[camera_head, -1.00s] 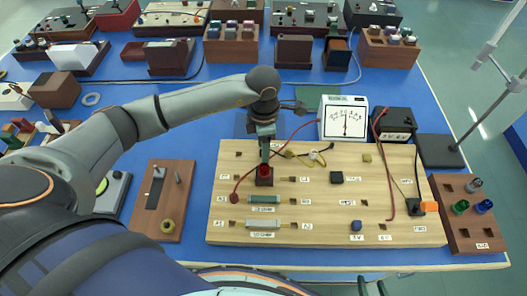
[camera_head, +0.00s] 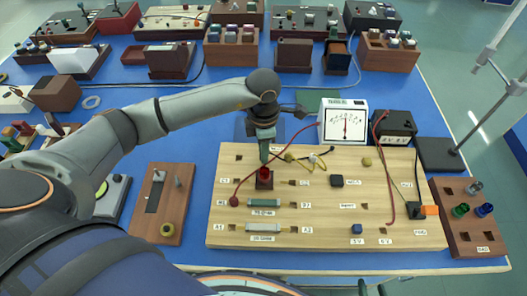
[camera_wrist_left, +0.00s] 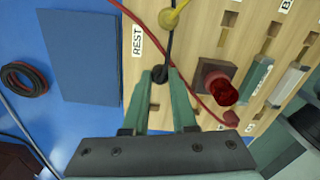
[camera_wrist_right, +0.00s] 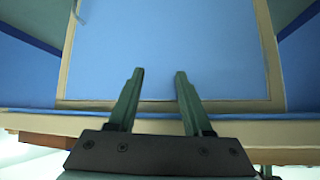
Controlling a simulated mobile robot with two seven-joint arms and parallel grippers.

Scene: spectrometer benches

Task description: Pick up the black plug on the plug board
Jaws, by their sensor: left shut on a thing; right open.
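The wooden plug board (camera_head: 320,215) lies in the middle of the blue bench. My left gripper (camera_head: 264,157) is over its left half, fingers pointing down. In the left wrist view the left gripper (camera_wrist_left: 162,80) is shut on the black plug (camera_wrist_left: 160,74), by the REST label; a black lead runs up from it. In the head view the plug is hidden by the gripper and lamp. A red lamp on a brown block (camera_wrist_left: 222,90) stands right beside the fingers. My right gripper (camera_wrist_right: 159,74) is open and empty, off the bench's front edge.
A red lead (camera_head: 240,188) and a yellow plug (camera_wrist_left: 168,18) are close to the left fingers. Resistor blocks (camera_head: 265,203) sit on the board. A white meter (camera_head: 343,120) and a black box (camera_head: 393,122) stand behind it. A socket block (camera_head: 470,215) is at right.

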